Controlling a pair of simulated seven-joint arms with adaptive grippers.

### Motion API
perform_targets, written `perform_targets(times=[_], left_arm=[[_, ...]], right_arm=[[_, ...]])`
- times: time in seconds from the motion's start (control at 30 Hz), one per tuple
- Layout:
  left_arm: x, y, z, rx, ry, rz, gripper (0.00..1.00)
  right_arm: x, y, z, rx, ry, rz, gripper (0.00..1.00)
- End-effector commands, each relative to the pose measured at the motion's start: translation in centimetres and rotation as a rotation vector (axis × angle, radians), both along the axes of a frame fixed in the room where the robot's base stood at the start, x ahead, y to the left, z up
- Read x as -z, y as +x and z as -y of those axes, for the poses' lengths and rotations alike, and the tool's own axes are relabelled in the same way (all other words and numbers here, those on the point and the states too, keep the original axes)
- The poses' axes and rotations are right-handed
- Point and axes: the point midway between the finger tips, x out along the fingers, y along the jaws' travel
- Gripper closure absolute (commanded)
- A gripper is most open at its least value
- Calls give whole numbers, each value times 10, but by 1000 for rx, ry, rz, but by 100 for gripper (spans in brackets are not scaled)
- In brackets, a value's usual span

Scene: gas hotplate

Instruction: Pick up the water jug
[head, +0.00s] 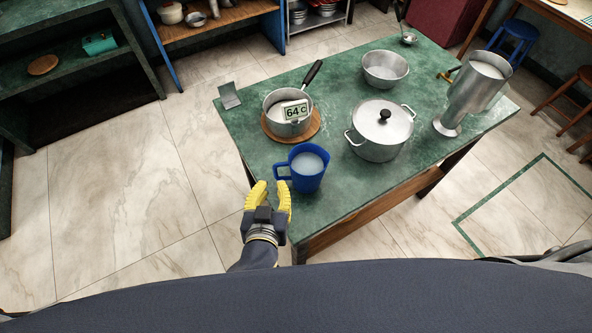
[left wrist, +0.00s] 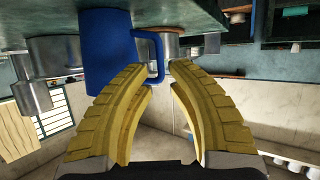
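A blue jug (head: 308,170) with pale liquid in it stands upright near the front left of the green table, its handle (head: 282,172) toward the left. In the left wrist view, which looks upside down, the blue jug (left wrist: 105,50) is just beyond the fingertips and its handle (left wrist: 158,55) lies in line with the gap between them. My left gripper (head: 271,188) has its yellow fingers parted and empty, just in front of the handle; whether a finger touches it I cannot tell. My right gripper is not in view.
A saucepan (head: 276,103) with a 64°C display sits on a round board behind the jug. A lidded pot (head: 380,138) stands to its right. The table's front right is clear.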

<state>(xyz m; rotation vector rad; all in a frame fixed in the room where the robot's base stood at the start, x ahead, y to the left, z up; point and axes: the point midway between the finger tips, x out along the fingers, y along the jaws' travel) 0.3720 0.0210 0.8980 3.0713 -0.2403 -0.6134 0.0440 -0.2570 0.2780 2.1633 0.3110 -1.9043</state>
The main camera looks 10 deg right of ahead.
Motion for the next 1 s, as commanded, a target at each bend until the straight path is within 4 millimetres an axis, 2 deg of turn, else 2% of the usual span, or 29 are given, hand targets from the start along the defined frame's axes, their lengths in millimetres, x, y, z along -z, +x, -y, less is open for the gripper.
perform_targets(times=[0.37,0.7,1.0], left_arm=[[11,25,4,0,3,1,84],[24,58,9,2,4,2,84],[28,65,10,1,2,-1,84]], right_arm=[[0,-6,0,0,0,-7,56],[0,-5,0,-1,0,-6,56],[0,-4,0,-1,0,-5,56]])
